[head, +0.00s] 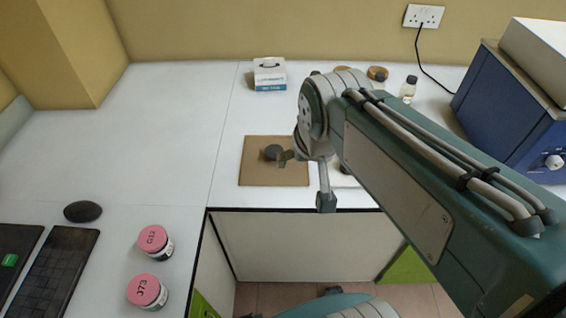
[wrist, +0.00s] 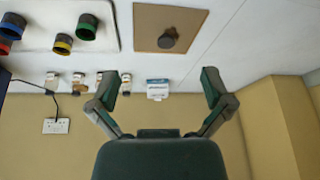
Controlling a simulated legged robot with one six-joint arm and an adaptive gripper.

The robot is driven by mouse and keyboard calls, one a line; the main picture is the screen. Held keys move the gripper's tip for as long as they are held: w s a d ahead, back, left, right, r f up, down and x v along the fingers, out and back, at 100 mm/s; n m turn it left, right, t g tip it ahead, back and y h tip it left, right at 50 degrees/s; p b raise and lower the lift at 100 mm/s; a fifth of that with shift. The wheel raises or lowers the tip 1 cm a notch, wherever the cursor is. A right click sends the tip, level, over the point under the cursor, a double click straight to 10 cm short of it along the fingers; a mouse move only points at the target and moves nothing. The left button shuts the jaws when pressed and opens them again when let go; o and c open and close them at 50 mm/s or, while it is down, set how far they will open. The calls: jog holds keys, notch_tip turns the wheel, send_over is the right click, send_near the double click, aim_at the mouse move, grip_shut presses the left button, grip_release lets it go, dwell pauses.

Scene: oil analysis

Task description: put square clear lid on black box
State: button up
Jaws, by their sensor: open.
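My gripper (wrist: 158,78) is open and empty in the wrist view, its two fingers wide apart. In the head view my arm reaches over the bench and hides much of the gripper and the area behind it. I cannot make out a square clear lid or a black box for certain in either view. A brown square board (head: 253,174) lies on the bench near its front edge with a dark round piece (head: 272,152) on it. The board (wrist: 146,20) and the dark piece (wrist: 167,39) also show in the wrist view, apart from my fingers.
A tissue box (head: 270,76) stands near the back wall. Two pink-lidded jars (head: 153,239) (head: 147,291) and a black mouse (head: 82,211) are at the lower left, with a black keyboard (head: 50,275). A blue machine (head: 510,105) stands right.

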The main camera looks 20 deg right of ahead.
jog(key=w+f+m+g, duration=0.2)
jog(key=w+f, duration=0.1)
jog(key=w, duration=0.9)
jog(key=m+g, duration=0.1)
jog(key=m, duration=0.1)
send_near(274, 150)
jog(key=shift+h, duration=0.3)
jog(key=f, duration=0.3)
jog(key=w+f, duration=0.1)
jog(key=f, duration=0.6)
jog(key=shift+w+f, duration=0.15)
jog(key=c, duration=1.2)
